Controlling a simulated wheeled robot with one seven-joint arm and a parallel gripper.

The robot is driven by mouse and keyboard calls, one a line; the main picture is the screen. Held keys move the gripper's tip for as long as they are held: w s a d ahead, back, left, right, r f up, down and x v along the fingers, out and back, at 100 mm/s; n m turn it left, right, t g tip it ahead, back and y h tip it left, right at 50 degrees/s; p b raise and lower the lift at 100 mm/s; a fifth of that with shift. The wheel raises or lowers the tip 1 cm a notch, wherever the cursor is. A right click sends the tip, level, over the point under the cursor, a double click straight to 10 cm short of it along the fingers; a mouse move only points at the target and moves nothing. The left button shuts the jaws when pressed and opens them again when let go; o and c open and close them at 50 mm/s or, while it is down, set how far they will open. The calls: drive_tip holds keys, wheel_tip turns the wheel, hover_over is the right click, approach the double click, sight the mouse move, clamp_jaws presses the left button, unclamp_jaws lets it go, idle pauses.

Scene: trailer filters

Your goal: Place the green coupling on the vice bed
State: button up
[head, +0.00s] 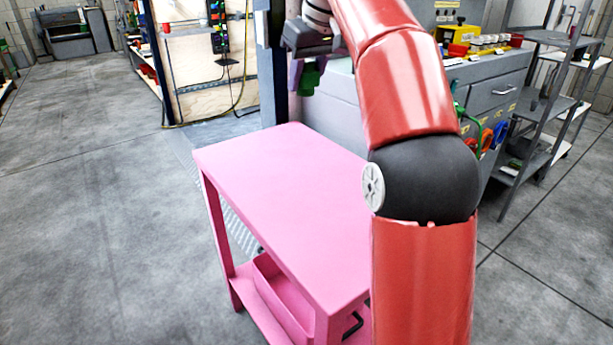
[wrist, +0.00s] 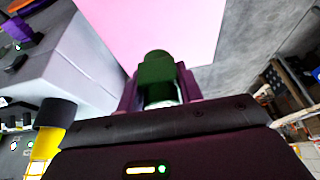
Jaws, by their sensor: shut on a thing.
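The green coupling (head: 310,78) hangs at the end of my raised arm, near the top middle of the head view. In the wrist view the green coupling (wrist: 156,68) sits between the two purple fingers of my gripper (wrist: 160,88), which is shut on it. In the head view my gripper (head: 301,72) is partly hidden and small, held in the air beyond the far edge of the pink table. I cannot clearly identify the vice bed in either view. A purple item on a dark base (wrist: 17,30) stands at the upper left of the wrist view.
The pink table (head: 285,200) has a bare top; it also shows in the wrist view (wrist: 165,25). A grey bench (head: 490,85) with drawers stands behind my arm, with shelving (head: 540,110) to its right. Open concrete floor (head: 90,190) lies to the left.

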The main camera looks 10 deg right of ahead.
wheel_tip(320, 180, down, 14)
drive_tip(key=b, duration=0.6)
drive_tip(key=shift+s+f, duration=0.15)
drive_tip(key=shift+f, duration=0.1)
drive_tip(key=shift+f+b, duration=0.65)
drive_tip(key=shift+f, duration=1.75)
drive_tip(key=shift+f, duration=0.2)
drive_tip(key=o, duration=1)
drive_tip(key=shift+r, duration=0.1)
